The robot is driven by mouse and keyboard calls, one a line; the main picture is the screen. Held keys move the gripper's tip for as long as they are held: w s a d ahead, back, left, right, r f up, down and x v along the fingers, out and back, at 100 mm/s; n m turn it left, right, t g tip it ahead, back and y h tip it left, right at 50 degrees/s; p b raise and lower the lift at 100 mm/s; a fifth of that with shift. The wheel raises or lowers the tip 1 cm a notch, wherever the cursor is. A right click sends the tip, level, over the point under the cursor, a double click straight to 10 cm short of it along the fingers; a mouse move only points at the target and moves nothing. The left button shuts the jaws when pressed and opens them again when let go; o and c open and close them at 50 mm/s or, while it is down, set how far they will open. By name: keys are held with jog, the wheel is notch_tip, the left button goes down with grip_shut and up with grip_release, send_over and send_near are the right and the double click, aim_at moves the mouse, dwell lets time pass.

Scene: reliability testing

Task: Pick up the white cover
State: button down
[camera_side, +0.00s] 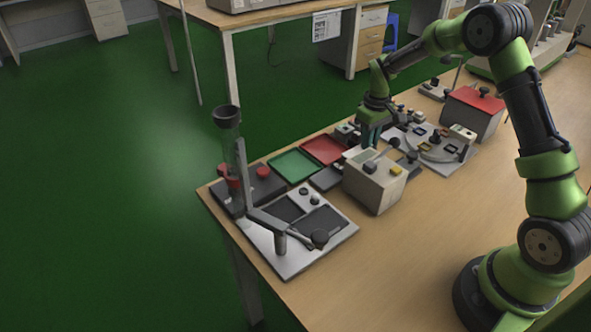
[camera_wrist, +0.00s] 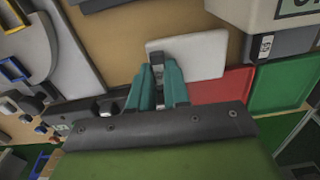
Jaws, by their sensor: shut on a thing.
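The white cover (camera_wrist: 203,55) is a flat, pale, rounded rectangle at the upper middle of the wrist view. My gripper (camera_wrist: 157,72) has teal fingers that are closed on a small part at the cover's lower left edge. In the side view my gripper (camera_side: 371,138) points straight down, behind the white box with buttons. That box hides most of the cover there, and I cannot tell whether the cover touches the table.
The white box (camera_side: 376,187) stands close in front of my gripper. A red tray (camera_side: 323,150) and a green tray (camera_side: 294,165) lie to the left. A grey round fixture (camera_side: 455,157) and a red-topped box (camera_side: 473,112) stand to the right. The front right table is clear.

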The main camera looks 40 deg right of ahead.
jog(key=shift+r, duration=1.8)
jog(key=shift+r, duration=0.1)
